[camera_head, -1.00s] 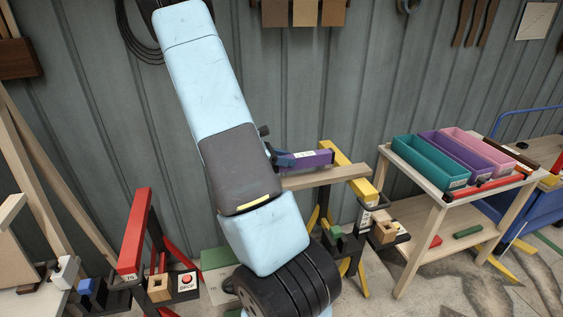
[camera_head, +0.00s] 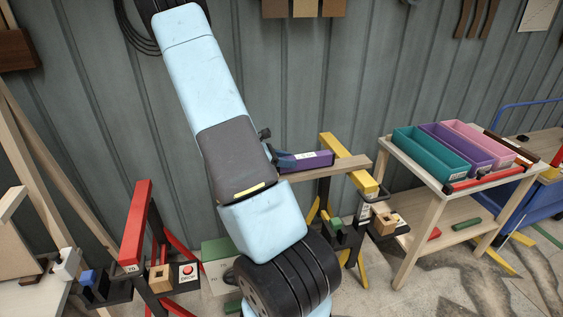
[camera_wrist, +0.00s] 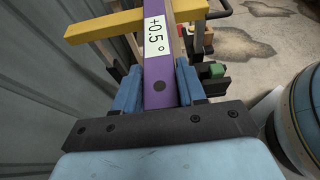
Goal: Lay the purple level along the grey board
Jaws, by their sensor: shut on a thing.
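The purple level (camera_head: 305,160) lies lengthwise just above or on the board (camera_head: 345,168); I cannot tell if they touch. The board looks light brown here, and its right end rests on the yellow trestle (camera_head: 348,160). In the wrist view my gripper (camera_wrist: 158,74) has its blue fingers on both sides of the level (camera_wrist: 160,72), shut on it. The level's label reads +0.5°. Only a thin strip of the board (camera_wrist: 176,42) shows beside the level there. My arm hides the board's left part in the head view.
A red trestle (camera_head: 137,225) stands at the left, with a small tray holding a red DROP button (camera_head: 187,270). At the right is a wooden table (camera_head: 435,178) with teal, purple and pink bins. A ribbed grey wall runs close behind.

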